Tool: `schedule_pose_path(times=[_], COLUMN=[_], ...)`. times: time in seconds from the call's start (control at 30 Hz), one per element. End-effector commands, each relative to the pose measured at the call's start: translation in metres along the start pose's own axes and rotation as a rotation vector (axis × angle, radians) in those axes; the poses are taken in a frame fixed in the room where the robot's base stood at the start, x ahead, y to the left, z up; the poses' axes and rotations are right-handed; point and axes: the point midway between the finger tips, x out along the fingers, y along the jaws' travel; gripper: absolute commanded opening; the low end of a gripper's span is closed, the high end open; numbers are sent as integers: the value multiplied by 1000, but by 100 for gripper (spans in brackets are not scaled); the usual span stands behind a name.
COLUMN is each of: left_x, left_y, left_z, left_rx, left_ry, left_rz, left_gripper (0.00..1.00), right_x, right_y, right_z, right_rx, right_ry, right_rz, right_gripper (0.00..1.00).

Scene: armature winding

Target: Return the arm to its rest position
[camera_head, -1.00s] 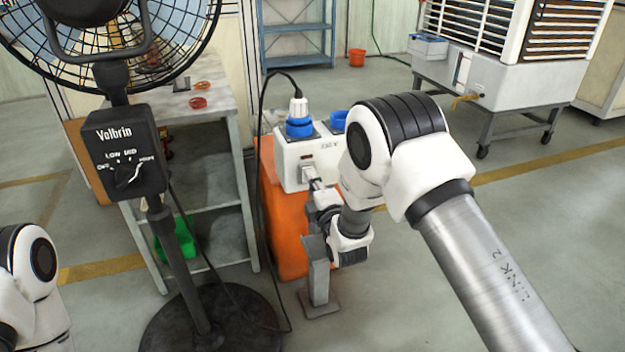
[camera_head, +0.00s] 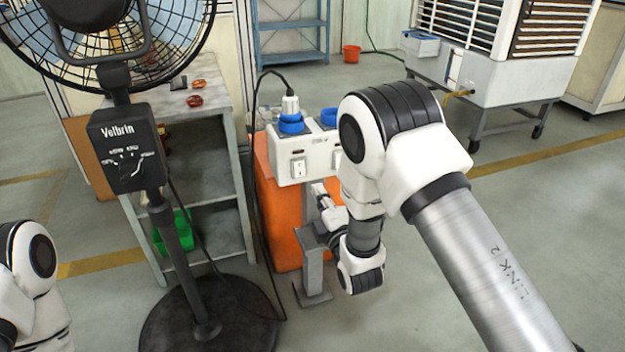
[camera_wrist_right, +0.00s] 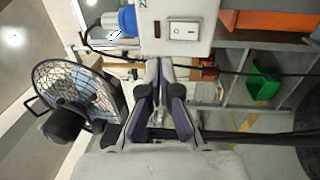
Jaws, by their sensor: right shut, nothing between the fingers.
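My right arm reaches in from the right in the head view, bent at a white joint with black bands. Its gripper (camera_head: 320,194) is small and partly hidden by my wrist, just below the white socket box (camera_head: 283,172). In the right wrist view the fingers (camera_wrist_right: 160,64) meet at their tips, shut and empty, and appear apart from the box. The box front carries a white rocker switch (camera_head: 298,168), also clear in the wrist view (camera_wrist_right: 184,31). A blue-collared plug (camera_head: 291,123) sits on top of the box. My left arm shows only at the lower left; its gripper is out of view.
A fan on a black stand (camera_head: 124,150) stands left of the box, its cable hanging nearby. A grey shelf table (camera_head: 205,110) is behind it. A grey metal post (camera_head: 313,270) and an orange stand (camera_head: 284,225) are close to my right wrist. Floor at right is open.

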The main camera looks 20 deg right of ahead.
Motion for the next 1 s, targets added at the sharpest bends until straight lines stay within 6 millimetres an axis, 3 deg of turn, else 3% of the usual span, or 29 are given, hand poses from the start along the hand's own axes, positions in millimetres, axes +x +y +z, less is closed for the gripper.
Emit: schedule_pose_path(times=[0.2, 0.67, 0.77, 0.83, 0.97, 1.0], left_x=[-5, -4, -4, -4, -4, -4], left_y=[0, 0, 0, 0, 0, 0], left_z=[0, 0, 0, 0, 0, 0], left_rx=[0, 0, 0, 0, 0, 0], left_ry=[0, 0, -1, 0, 0, 0], left_rz=[0, 0, 0, 0, 0, 0], left_gripper=[40, 40, 40, 40, 40, 40], right_x=[-21, -23, -34, -56, -124, -151], right_y=[5, 2, -25, -59, -144, -169], right_z=[0, 0, 7, 18, 35, 39], right_rx=[0, 0, 8, 18, 152, 238], right_ry=[1, 1, -15, -39, -110, -152], right_rz=[-1, -6, -57, -141, -460, -575], right_gripper=[0, 0, 0, 0, 0, 0])
